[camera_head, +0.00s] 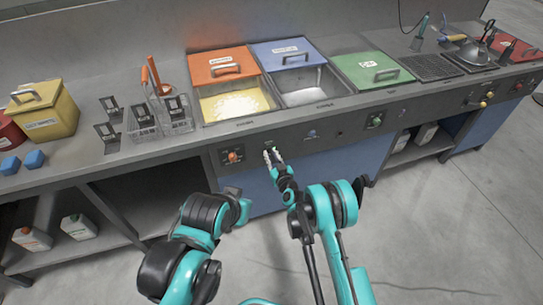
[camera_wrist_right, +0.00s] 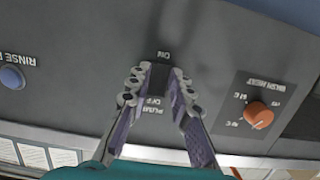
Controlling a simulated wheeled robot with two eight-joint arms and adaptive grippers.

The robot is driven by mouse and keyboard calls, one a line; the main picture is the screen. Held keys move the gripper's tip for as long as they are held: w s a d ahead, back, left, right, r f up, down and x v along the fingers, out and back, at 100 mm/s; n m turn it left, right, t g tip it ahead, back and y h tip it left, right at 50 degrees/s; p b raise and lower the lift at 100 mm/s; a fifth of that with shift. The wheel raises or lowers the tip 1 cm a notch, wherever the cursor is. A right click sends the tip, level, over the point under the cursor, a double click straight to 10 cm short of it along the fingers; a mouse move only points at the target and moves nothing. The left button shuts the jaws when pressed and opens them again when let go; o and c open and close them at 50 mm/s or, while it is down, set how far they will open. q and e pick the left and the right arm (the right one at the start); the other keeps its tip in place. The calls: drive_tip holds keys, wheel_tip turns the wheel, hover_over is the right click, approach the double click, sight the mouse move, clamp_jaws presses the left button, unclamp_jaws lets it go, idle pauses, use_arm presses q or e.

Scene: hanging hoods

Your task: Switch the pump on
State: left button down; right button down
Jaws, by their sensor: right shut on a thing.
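The pump switch (camera_wrist_right: 158,78) is a small dark part on the grey front panel. In the right wrist view, which is upside down, it sits between the labels ON and OFF, with PUMP beside OFF. My right gripper (camera_wrist_right: 158,80) is shut on it, with a fingertip on each side. Most of the switch is hidden by the fingers, and I cannot tell its position. In the head view my right gripper (camera_head: 272,155) is at the panel, hiding the switch. My left arm shows at lower left, but its gripper cannot be made out.
An orange WASH HEAT knob (camera_wrist_right: 258,115) sits near the switch; in the head view the knob (camera_head: 233,156) is left of my gripper. A blue rinse button (camera_wrist_right: 12,77) is on the other side. Above the panel are the yellow-filled basin (camera_head: 205,91) and a grey basin (camera_head: 325,99).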

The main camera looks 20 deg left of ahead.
sight(268, 134)
idle(0.4)
drive_tip(key=c, duration=1.4)
unclamp_jaws()
drive_tip(key=shift+o, duration=0.2)
drive_tip(key=shift+r, duration=0.1)
wheel_tip(268, 134, up, 10)
drive_tip(key=shift+f, duration=0.1)
